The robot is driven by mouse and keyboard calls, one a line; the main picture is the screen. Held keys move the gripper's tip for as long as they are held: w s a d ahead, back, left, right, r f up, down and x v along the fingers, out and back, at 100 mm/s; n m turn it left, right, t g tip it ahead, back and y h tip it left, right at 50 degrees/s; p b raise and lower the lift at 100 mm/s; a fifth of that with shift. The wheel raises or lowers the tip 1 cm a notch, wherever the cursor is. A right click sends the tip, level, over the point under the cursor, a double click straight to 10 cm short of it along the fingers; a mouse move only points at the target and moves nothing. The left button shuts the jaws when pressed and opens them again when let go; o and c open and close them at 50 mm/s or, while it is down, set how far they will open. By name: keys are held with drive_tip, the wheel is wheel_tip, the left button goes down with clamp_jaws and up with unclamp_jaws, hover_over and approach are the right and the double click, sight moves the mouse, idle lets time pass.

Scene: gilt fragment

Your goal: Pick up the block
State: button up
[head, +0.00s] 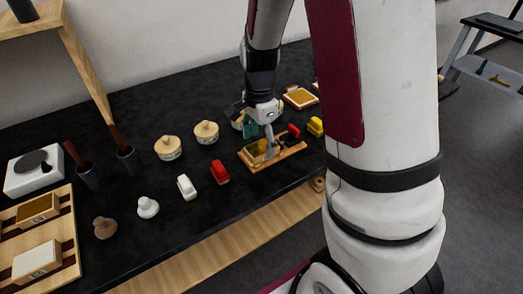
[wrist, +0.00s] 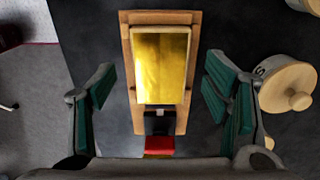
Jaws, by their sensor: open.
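A block with a shiny gold top (wrist: 160,65) lies on a narrow wooden tray (wrist: 126,60) in the wrist view. In the head view the gold block (head: 257,148) is partly hidden by my gripper (head: 266,140), and the wooden tray (head: 283,156) lies near the table's front edge. In the wrist view my gripper (wrist: 160,72) is open, with one green-padded finger on each side of the block and a gap to both. Nothing is held. How high the fingertips are over the tray is hard to tell.
A red piece (wrist: 159,145) is at the tray's near end in the wrist view. A round lidded container (wrist: 290,88) stands close to the right finger. On the black table, a red stamp-like item (head: 220,172) and a white one (head: 187,187) stand left of the tray.

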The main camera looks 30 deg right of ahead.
wheel_tip(320, 180, down, 2)
drive_tip(key=shift+f, duration=0.1)
drive_tip(key=c, duration=1.2)
drive_tip(key=shift+c, duration=0.2)
drive_tip(key=shift+r, duration=0.6)
drive_tip(key=r, duration=0.2)
drive_tip(key=shift+s+r, duration=0.35)
drive_tip(key=s+a+r+p, duration=0.1)
drive_tip(key=s+p, duration=0.6)
drive_tip(key=s, duration=0.8)
drive_tip(key=shift+a+r+p, duration=0.2)
drive_tip(key=shift+a+p, duration=0.2)
drive_tip(key=shift+a, duration=0.1)
